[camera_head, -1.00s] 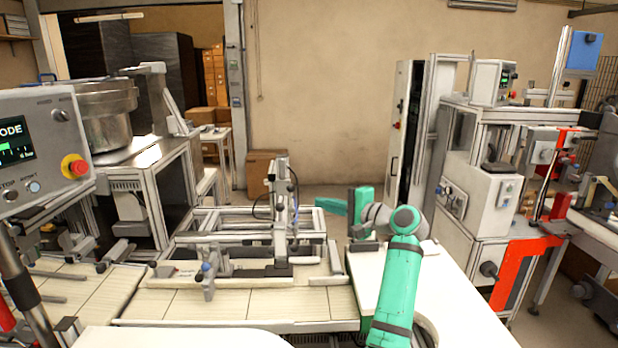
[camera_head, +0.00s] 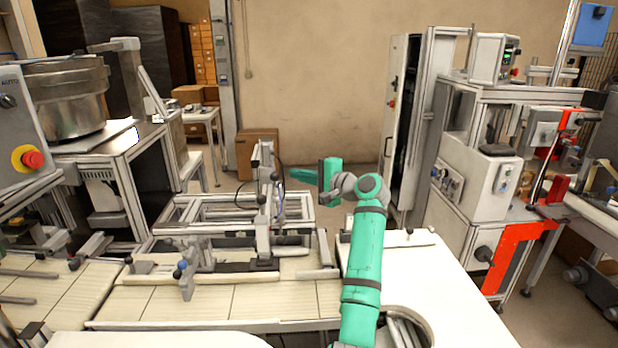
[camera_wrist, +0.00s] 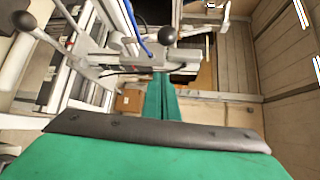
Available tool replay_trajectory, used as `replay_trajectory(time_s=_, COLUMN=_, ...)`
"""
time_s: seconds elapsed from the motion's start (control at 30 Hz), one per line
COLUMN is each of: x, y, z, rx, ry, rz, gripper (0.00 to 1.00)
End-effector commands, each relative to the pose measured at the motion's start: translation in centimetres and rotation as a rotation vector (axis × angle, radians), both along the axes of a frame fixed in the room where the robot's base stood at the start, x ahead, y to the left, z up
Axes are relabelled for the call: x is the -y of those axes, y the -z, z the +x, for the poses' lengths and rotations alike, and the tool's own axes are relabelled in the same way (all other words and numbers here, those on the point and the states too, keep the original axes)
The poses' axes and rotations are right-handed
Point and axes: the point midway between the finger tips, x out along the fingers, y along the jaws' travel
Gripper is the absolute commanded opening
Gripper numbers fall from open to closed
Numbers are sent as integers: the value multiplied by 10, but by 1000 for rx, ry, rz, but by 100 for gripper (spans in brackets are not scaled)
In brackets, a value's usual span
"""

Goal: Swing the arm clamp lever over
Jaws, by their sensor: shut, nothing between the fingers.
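My green gripper (camera_head: 292,174) is raised beside the upright grey post (camera_head: 264,200) of the bench fixture, its fingers pointing left toward the post's upper part. A small gap shows between them. In the wrist view the green fingers (camera_wrist: 161,98) are together with nothing between them. Just beyond their tips is a dark ball knob (camera_wrist: 168,35) on a grey metal arm. A second dark ball knob (camera_wrist: 26,20) is at the upper left. Either may belong to the arm clamp lever; I cannot tell which. The lever is too small to make out in the head view.
The slatted bench top (camera_head: 215,303) lies below the fixture. A white surface (camera_head: 437,290) is clear at the right. A cabinet machine with an orange-red panel (camera_head: 511,262) stands farther right. A steel bowl (camera_head: 65,98) stands at the left. A blue cable (camera_wrist: 133,22) runs near the knobs.

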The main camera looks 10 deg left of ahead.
Motion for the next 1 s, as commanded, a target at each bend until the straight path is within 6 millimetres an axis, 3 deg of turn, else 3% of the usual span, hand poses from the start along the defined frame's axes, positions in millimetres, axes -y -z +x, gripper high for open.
replay_trajectory(time_s=0.27, x=-23, y=4, z=14, rx=0, ry=1, rz=0, gripper=0)
replay_trajectory(time_s=1.0, x=-29, y=-2, z=-25, rx=-2, ry=2, rz=1, gripper=0)
